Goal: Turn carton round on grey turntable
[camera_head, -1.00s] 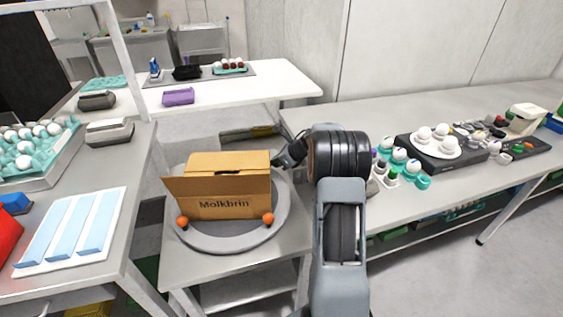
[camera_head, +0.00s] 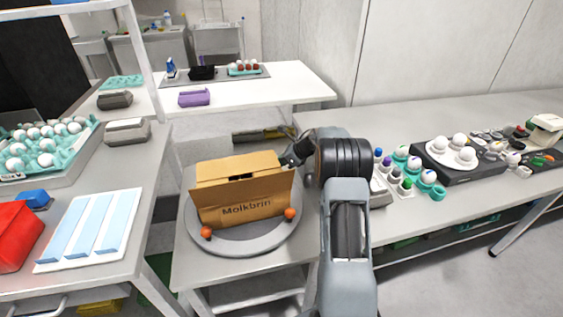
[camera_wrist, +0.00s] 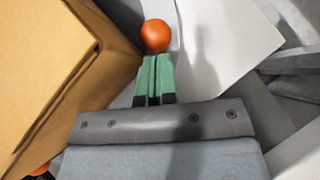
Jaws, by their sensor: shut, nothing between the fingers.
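The brown cardboard carton (camera_head: 240,192), marked "Molkbrin", stands on the round grey turntable (camera_head: 245,243) in the head view. Its top is partly open, with a dark gap at the upper edge. Two orange balls sit at the turntable's front rim, one at left (camera_head: 207,232) and one at right (camera_head: 290,213). In the wrist view the carton (camera_wrist: 60,70) fills the left side, and an orange ball (camera_wrist: 155,35) is just beyond my fingertips. My gripper (camera_wrist: 157,62) has its green fingers together and empty, beside the carton. In the head view the fingertips are mostly hidden behind my arm.
A left bench holds an egg tray (camera_head: 45,148), a red box (camera_head: 15,235) and a white-and-blue panel (camera_head: 92,230). The right bench holds coloured bottles and a plate of eggs (camera_head: 460,154). A white shelf (camera_head: 275,90) stands behind. The turntable stands between the benches.

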